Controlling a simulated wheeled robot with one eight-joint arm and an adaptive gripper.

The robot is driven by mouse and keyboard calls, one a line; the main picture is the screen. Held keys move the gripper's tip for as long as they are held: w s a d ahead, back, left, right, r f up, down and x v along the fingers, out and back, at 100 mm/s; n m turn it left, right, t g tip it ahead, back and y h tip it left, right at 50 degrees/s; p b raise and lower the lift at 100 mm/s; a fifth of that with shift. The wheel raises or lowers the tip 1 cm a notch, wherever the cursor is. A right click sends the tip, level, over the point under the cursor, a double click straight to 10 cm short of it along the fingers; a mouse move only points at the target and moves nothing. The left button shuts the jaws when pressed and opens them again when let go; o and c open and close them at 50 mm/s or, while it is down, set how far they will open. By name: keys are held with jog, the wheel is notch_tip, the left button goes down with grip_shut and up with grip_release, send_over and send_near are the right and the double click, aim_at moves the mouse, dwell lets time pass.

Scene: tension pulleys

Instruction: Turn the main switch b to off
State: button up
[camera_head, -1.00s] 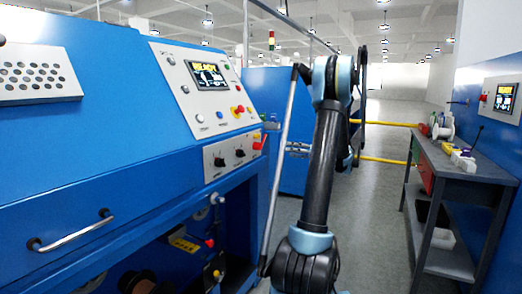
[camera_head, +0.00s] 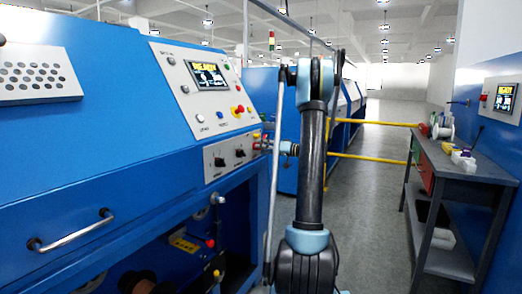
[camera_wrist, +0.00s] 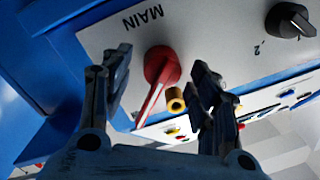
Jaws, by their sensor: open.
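The red MAIN switch (camera_wrist: 161,66) is on a light grey panel in the wrist view, with a pointed handle that slants down and left. The letter b is not readable there. In the head view the red switch (camera_head: 257,136) shows small at the right end of the lower panel, partly behind my gripper. My gripper (camera_wrist: 160,74) is open, with one finger on each side of the red switch in the wrist view. I cannot tell whether a finger touches it. In the head view my gripper (camera_head: 264,147) points left at the panel.
A black knob (camera_wrist: 290,20) sits on the same panel, and a brass-coloured part (camera_wrist: 175,100) lies beside the handle. The blue machine (camera_head: 110,150) fills the left. A grey workbench (camera_head: 465,168) stands right. Clear floor (camera_head: 370,220) lies between them.

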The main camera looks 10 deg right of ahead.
jog(key=shift+w+a, duration=0.4)
jog(key=shift+a, duration=0.2)
jog(key=shift+c, duration=0.5)
grip_shut()
